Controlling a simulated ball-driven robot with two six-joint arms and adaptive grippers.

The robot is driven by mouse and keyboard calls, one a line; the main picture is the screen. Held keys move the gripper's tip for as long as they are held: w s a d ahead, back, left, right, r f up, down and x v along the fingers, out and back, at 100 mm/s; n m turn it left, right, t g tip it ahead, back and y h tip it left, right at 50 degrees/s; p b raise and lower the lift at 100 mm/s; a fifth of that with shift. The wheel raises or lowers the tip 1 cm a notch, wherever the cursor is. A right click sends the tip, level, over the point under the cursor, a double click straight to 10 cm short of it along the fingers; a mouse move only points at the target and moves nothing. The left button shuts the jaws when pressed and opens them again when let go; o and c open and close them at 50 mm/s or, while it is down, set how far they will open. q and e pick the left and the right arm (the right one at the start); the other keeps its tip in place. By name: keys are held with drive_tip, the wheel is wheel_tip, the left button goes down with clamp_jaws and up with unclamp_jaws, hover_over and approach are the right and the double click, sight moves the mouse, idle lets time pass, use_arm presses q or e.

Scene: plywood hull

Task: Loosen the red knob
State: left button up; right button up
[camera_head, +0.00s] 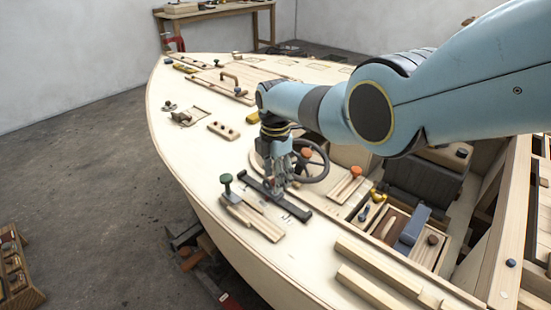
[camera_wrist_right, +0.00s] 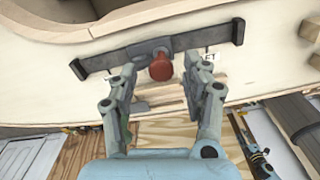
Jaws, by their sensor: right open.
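The red knob (camera_wrist_right: 160,67) sits at the middle of a dark bar (camera_wrist_right: 110,59) in the right wrist view. The bar lies on the pale plywood deck and also shows in the head view (camera_head: 294,207). My right gripper (camera_wrist_right: 160,70) is open, with one finger on each side of the knob in the picture. A gap shows between the knob and each finger. In the head view my right gripper (camera_head: 276,188) reaches down over the middle of the bar and mostly hides the knob. My left gripper is in neither view.
A dark steering wheel (camera_head: 318,165) stands close behind the right gripper. A green knob (camera_head: 226,179) on a wooden block is left of the bar. Orange knobs (camera_head: 356,171) are to the right. Loose wooden strips (camera_head: 370,265) lie along the front.

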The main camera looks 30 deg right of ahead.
wheel_tip(320, 180, up, 11)
drive_tip(key=shift+r, duration=0.2)
drive_tip(key=shift+s, duration=0.1)
idle(0.5)
